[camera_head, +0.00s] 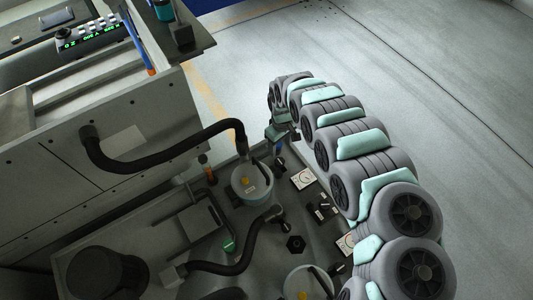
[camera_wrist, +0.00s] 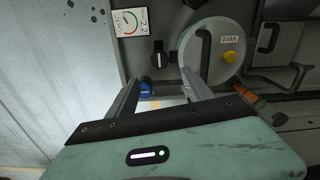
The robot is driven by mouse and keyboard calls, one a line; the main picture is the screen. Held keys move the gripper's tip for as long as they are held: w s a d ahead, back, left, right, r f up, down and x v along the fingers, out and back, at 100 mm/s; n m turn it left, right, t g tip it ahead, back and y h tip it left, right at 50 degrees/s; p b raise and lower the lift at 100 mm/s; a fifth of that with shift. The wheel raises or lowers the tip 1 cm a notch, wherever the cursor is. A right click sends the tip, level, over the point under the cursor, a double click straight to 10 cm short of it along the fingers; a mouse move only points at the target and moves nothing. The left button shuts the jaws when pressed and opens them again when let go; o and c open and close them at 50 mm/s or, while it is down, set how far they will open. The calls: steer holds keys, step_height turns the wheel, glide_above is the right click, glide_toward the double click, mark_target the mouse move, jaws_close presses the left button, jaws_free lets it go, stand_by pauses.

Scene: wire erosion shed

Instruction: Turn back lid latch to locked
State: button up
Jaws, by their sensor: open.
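The likely back lid latch is a small black turn handle (camera_wrist: 158,60) on the grey panel in the wrist view, standing upright in that picture with a pale mark on it. It sits beside a round pale lid (camera_wrist: 215,45) labelled VENT with a yellow knob; the same canister (camera_head: 251,184) shows in the head view. My gripper (camera_wrist: 160,78) is open and empty, its two fingers reaching toward the latch from below in the picture. A blue knob (camera_wrist: 146,88) shows between the fingers. Contact cannot be told. In the head view my gripper (camera_head: 277,134) is small and partly hidden.
A gauge (camera_wrist: 129,20) lies left of the latch. Black hoses (camera_head: 165,158) cross the machine top. A second canister (camera_head: 307,283), another gauge (camera_head: 346,244) and a black hex knob (camera_head: 296,243) stand nearer. Open floor (camera_head: 440,110) lies right.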

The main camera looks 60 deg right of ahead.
mark_target(280, 161)
steer(key=f+b, duration=0.1)
steer(key=f, duration=0.4)
steer(key=f+b, duration=0.1)
steer(key=f, duration=0.4)
steer(key=shift+s+f, duration=0.2)
steer(key=shift+f, duration=0.15)
jaws_close()
stand_by(0.3)
